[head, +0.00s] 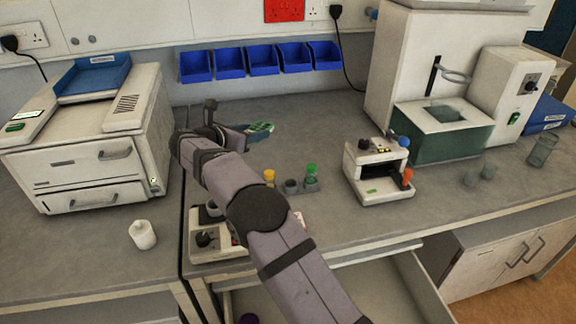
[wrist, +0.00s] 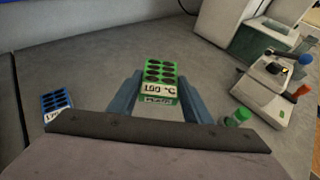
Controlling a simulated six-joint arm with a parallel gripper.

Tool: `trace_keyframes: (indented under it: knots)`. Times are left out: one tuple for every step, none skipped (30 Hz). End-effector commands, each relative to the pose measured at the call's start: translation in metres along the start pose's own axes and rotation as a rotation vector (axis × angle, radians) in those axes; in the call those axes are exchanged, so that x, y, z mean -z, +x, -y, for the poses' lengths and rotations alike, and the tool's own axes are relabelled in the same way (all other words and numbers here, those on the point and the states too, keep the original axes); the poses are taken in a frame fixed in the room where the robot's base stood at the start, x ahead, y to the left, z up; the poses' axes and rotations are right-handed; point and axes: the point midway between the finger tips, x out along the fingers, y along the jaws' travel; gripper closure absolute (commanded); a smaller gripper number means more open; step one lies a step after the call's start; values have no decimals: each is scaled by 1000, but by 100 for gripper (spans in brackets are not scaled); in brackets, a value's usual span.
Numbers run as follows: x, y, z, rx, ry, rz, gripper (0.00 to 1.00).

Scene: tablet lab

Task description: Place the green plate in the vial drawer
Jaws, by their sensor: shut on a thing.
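The green plate (wrist: 161,72) has dark round wells and a white label reading 100 °C. It sits between the blue fingers of my gripper (wrist: 160,88), which is shut on it. In the head view the green plate (head: 262,127) shows at the far end of my arm, over the back of the bench, with my gripper (head: 244,133) partly hidden by the wrist. I cannot tell whether the plate touches the bench. An open drawer (head: 419,283) lies below the bench front; my arm crosses in front of it. A dark purple thing shows at its lower left.
A blue plate (wrist: 56,99) lies left of my gripper. A green-capped vial (wrist: 238,117) stands to the right, with a yellow-capped one (head: 269,177) nearby. A small white device (head: 378,172) stands further right. The bench between the vials and blue wall bins (head: 261,60) is mostly clear.

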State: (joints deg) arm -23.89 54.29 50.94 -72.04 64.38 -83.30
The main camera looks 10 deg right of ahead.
Motion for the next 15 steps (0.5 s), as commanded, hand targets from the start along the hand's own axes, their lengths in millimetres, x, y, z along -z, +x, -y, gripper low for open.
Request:
trace_keyframes:
  knots:
    - [2,12,6,7,3,0,77]
    - [2,16,9,9,3,0,77]
    - [2,21,12,9,4,0,77]
    - [2,24,13,10,5,0,77]
    - [2,27,15,11,6,0,77]
    - [2,30,16,12,7,0,77]
    - [2,31,17,13,7,0,77]
    - [2,32,18,13,7,0,77]
    - [2,32,18,13,7,0,77]
    - [2,33,18,13,7,0,77]
    - [2,33,18,12,7,0,77]
    - [3,33,18,12,6,0,77]
    - [5,34,18,13,5,0,77]
    - [7,35,18,13,4,0,77]
    - [12,36,18,13,2,-1,77]
